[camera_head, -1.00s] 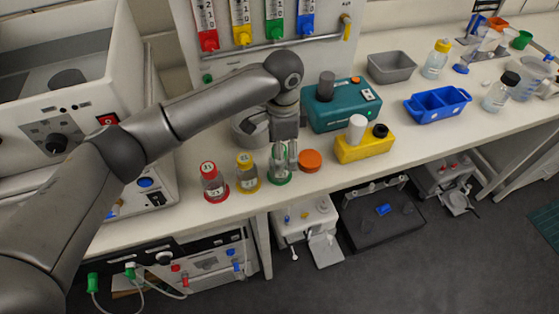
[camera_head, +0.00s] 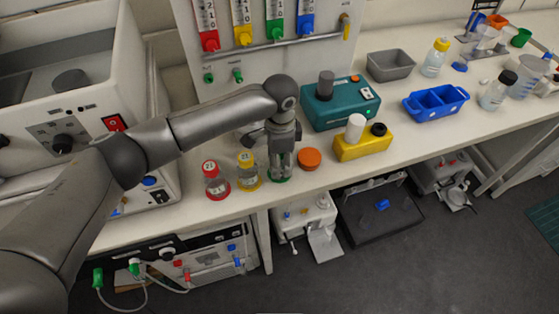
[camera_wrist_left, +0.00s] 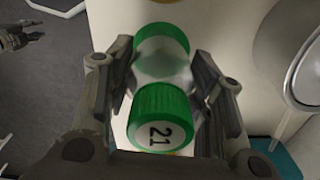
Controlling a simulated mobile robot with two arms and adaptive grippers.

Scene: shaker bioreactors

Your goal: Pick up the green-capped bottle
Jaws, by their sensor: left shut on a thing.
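The green-capped bottle stands upright near the bench's front edge, mostly hidden by my left gripper (camera_head: 282,163) in the head view; its green base (camera_head: 280,179) shows below the fingers. In the left wrist view its green cap, marked 21 (camera_wrist_left: 160,108), and its green base (camera_wrist_left: 162,40) lie between the fingers. My left gripper is shut on this bottle from above, one finger on each side. A dark grey gripper (camera_wrist_left: 22,36), apparently my right one, shows small at the left edge of the wrist view; its jaw state is unclear.
Close to the left are a yellow-capped bottle (camera_head: 247,171) and a red-capped bottle (camera_head: 215,180). An orange lid (camera_head: 309,158) lies close to the right. A yellow block (camera_head: 362,148), a teal device (camera_head: 341,108) and a blue tray (camera_head: 424,107) stand further right.

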